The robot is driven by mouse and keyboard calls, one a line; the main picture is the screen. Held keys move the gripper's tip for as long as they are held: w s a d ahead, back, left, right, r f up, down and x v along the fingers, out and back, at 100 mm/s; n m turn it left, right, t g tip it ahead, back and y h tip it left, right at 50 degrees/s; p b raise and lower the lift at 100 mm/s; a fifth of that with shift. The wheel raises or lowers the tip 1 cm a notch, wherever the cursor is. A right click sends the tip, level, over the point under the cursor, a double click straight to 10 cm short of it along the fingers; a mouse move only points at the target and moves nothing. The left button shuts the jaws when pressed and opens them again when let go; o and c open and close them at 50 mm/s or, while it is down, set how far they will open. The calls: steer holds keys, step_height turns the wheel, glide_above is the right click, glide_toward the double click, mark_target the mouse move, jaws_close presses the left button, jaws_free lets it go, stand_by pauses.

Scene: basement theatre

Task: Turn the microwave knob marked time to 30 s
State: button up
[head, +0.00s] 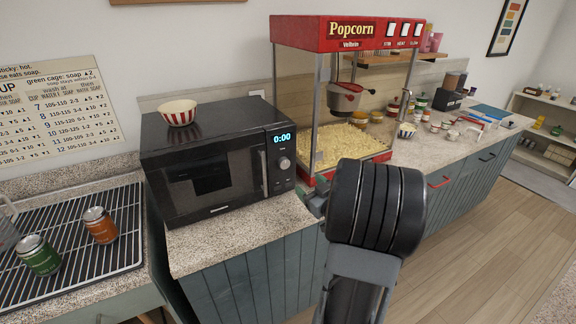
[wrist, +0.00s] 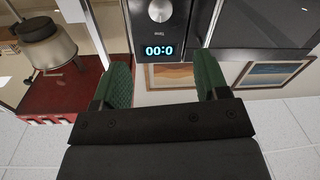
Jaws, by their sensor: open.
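The black microwave (head: 205,185) stands on the speckled counter at the left in the head view. Its display (head: 281,138) reads 0:00. A round silver knob (head: 284,163) sits below the display. In the wrist view, which is upside down, the knob (wrist: 160,10) is partly cut off at the top edge, with a small label like "Time" beside it and the lit display (wrist: 160,50) below. My gripper (wrist: 163,68) is open, its green fingers apart and empty, framing the display in the picture. In the head view my arm hides most of the gripper.
A red popcorn machine (head: 345,33) stands right of the microwave, close to my arm. A striped bowl (head: 179,113) sits on the microwave. Green (head: 38,256) and orange (head: 100,225) cans stand on a rack at the left. The floor at the right is clear.

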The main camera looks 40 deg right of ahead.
mark_target(286, 164)
steer(key=w, duration=0.4)
steer(key=w+p, duration=0.1)
steer(key=w, duration=0.4)
steer(key=w+d+p, duration=0.1)
steer(key=w, duration=0.3)
steer(key=shift+w, duration=0.15)
steer(key=c, duration=0.9)
steer(key=shift+m, duration=0.3)
